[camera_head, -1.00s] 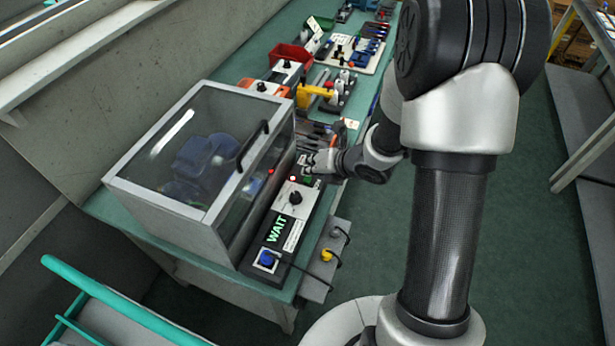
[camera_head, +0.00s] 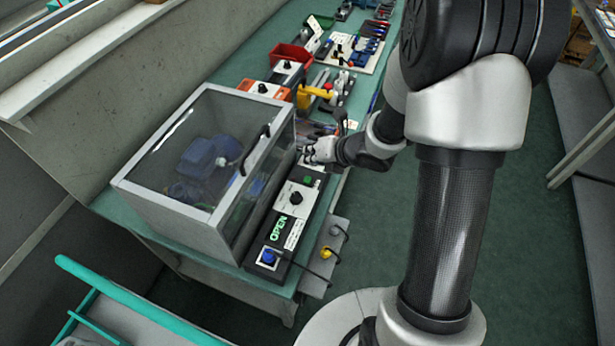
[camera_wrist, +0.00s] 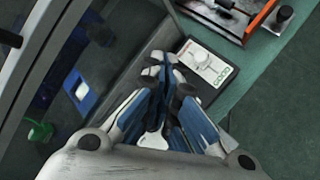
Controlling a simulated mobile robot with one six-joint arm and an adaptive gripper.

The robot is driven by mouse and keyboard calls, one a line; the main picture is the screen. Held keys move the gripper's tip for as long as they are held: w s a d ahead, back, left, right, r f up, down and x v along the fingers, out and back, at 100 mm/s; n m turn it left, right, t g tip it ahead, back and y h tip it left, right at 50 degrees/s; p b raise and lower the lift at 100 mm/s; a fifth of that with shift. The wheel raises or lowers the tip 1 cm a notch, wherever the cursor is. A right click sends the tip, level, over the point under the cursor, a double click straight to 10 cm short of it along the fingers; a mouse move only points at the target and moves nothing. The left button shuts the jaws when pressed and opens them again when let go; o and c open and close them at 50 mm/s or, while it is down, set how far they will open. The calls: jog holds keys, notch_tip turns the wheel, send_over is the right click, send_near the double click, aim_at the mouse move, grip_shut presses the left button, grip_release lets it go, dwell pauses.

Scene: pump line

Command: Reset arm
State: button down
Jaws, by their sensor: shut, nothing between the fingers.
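My gripper (camera_head: 312,152) hangs at the end of my arm, just beyond the far end of the control panel, beside the clear-lidded box. In the wrist view my gripper (camera_wrist: 165,70) is shut and empty, with its fingertips over the dark panel strip. The control panel (camera_head: 308,205) has a black knob, a green button and a display reading OPEN. The box (camera_head: 170,215) holds a blue pump (camera_head: 200,160) under its clear cover, which is down.
An orange unit (camera_head: 262,90), a yellow tool (camera_head: 312,95) and a red bin (camera_head: 290,55) stand farther along the green bench. A grey outlet strip (camera_head: 325,260) runs along the bench's near side. The green floor (camera_head: 370,230) right of the bench is clear.

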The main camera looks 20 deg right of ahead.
dwell(0.6)
jog(key=s+d+r+m+h, duration=0.3)
jog(key=d+r+m, duration=0.1)
jog(key=r+m, duration=0.4)
jog(key=s+d+r+m+h, duration=0.3)
jog(key=r+m, duration=0.4)
jog(key=s+a+r+m+g, duration=0.1)
jog(key=s+a+m, duration=0.3)
jog(key=s+m, duration=0.5)
jog(key=s+a+r+m+g+y, duration=0.1)
jog(key=s+a+r+m, duration=0.3)
jog(key=s+m, duration=0.5)
jog(key=s+g, duration=0.1)
jog(key=s, duration=0.3)
